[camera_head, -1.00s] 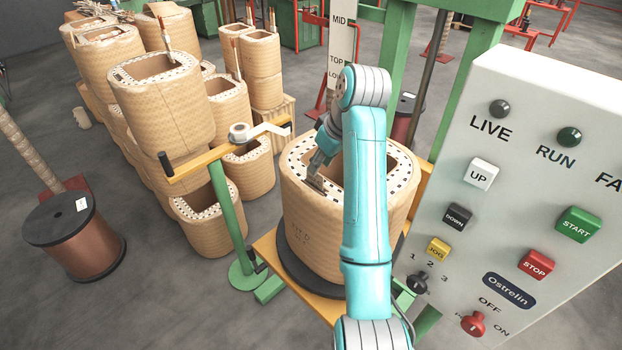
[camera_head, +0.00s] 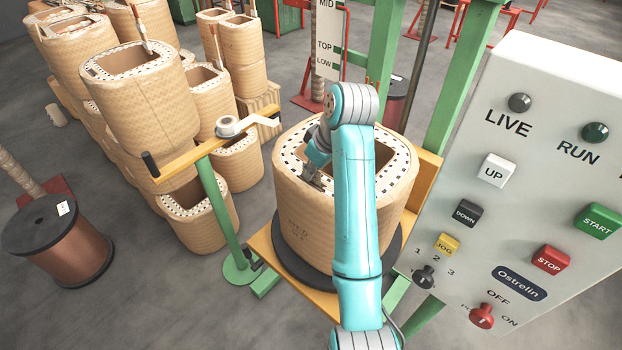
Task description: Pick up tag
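My gripper (camera_head: 313,172) is at the left part of the top rim of the wrapped coil (camera_head: 300,225) on the stand, pointing down at the opening. My teal arm covers the middle of this coil. The fingertips are small and partly hidden, so I cannot tell whether they hold anything. No separate tag shows clearly at the gripper. A small white label (camera_head: 63,208), possibly a tag, lies on the black top of a copper wire spool (camera_head: 75,250) at the far left, well away from my gripper.
A grey control panel (camera_head: 540,130) stands close on the right. A green post with a yellow crossbar (camera_head: 185,160) bearing a white tape roll (camera_head: 228,125) stands left of the coil. Several stacked coils (camera_head: 140,100) fill the upper left.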

